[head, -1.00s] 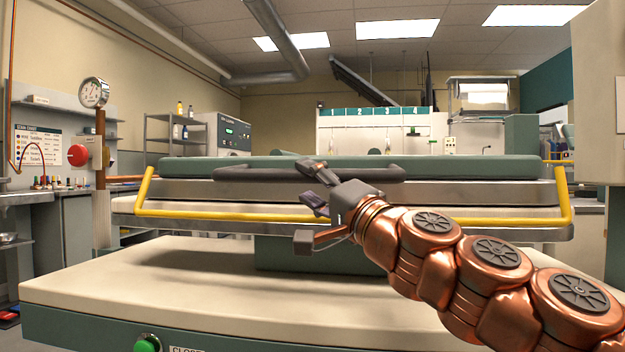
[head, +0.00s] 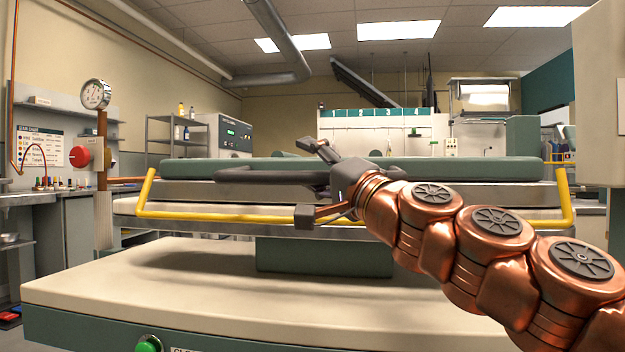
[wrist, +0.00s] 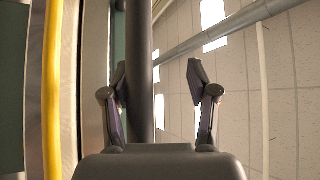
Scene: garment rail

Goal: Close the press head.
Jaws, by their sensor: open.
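The press head (head: 350,192) is a wide, flat part with a green top and a silver edge. It lies about level over the cream pad (head: 180,209); whether they touch is unclear. A dark handle bar (head: 262,175) runs along its front. In the wrist view, my gripper (wrist: 157,73) is open. The dark handle bar (wrist: 141,55) passes between the fingers, nearer the left one, and neither finger is closed on it.
A yellow bar (head: 210,218) runs across the press front below the handle and also shows in the wrist view (wrist: 53,90). A cream table (head: 130,285) with a green button (head: 148,346) is below. A gauge (head: 95,94) and red knob (head: 79,156) stand at left.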

